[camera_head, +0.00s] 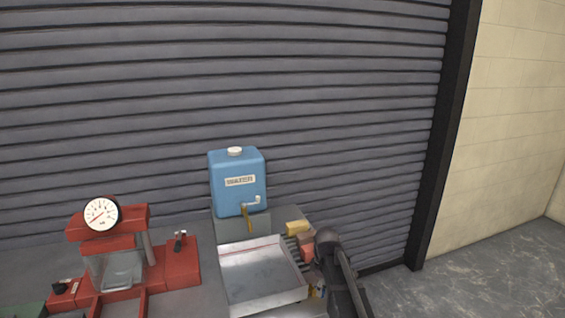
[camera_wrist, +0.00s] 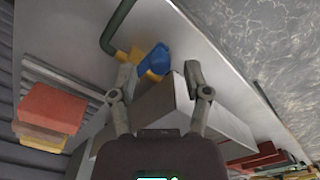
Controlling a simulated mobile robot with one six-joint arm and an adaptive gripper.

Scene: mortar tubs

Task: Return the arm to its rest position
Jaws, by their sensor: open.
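My arm (camera_head: 343,280) shows at the lower right of the head view, beside the right edge of the bench; the fingertips are hard to make out there. In the wrist view my gripper (camera_wrist: 159,75) is open, its two fingers spread apart. Nothing is held between them. A blue and yellow item (camera_wrist: 156,58) lies on the bench beyond the fingertips.
A blue water tank (camera_head: 238,185), a metal tray (camera_head: 262,270) and a red press with a dial (camera_head: 102,214) stand on the bench. Coloured bricks (camera_head: 298,228) sit right of the tank; a red brick (camera_wrist: 51,108) shows in the wrist view. Open floor (camera_head: 500,270) lies right.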

